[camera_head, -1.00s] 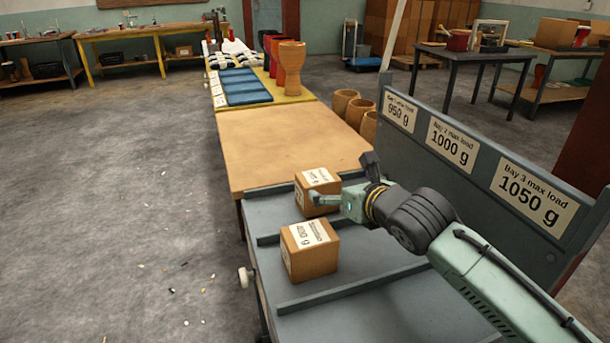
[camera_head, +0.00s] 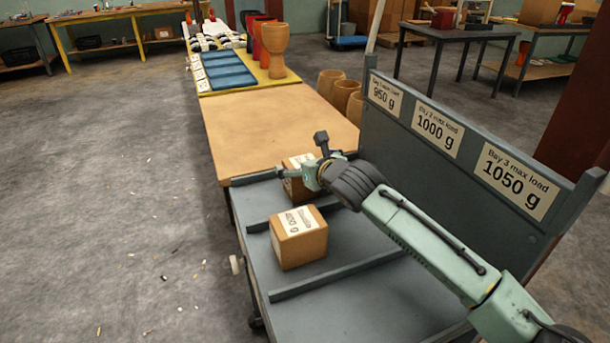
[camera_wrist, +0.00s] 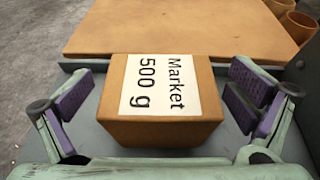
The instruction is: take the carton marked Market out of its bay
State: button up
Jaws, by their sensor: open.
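The carton marked Market, 500 g (camera_wrist: 160,128), is a brown box with a white label, lying between my open fingers in the wrist view. In the head view it (camera_head: 298,187) sits in the far bay of the grey trolley (camera_head: 345,322), partly hidden by my gripper.
A second labelled carton (camera_head: 299,238) stands in the middle bay, nearer the camera. Low dividers (camera_head: 338,275) separate the bays. The trolley's back panel (camera_head: 460,165) carries load signs and rises on the right. A bare wooden table (camera_head: 270,125) adjoins the far end.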

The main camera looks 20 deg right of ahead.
jog(key=c, duration=1.7)
